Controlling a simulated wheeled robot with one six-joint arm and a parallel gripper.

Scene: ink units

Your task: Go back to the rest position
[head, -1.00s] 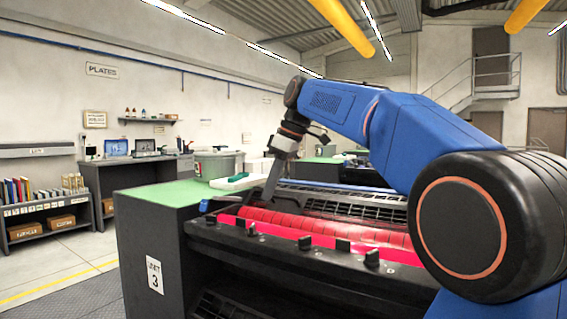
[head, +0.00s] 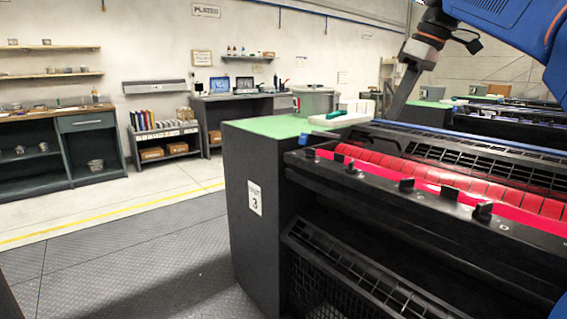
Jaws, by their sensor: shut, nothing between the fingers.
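My gripper (head: 399,97) shows in the head view at the upper right, pointing down at the end of my blue arm. It is shut and empty. It hangs above the back part of the ink unit (head: 440,210), whose red roller (head: 430,180) runs along the front edge. I cannot tell exactly how far the fingertips are above the unit. Most of my arm is cut off at the right edge.
A dark cabinet (head: 262,215) marked 3 with a green top (head: 270,127) stands left of the roller. A grey tub (head: 314,101) and a white-and-green item (head: 341,117) sit on top. Open floor (head: 130,255) lies at the left, with shelves (head: 165,138) along the wall.

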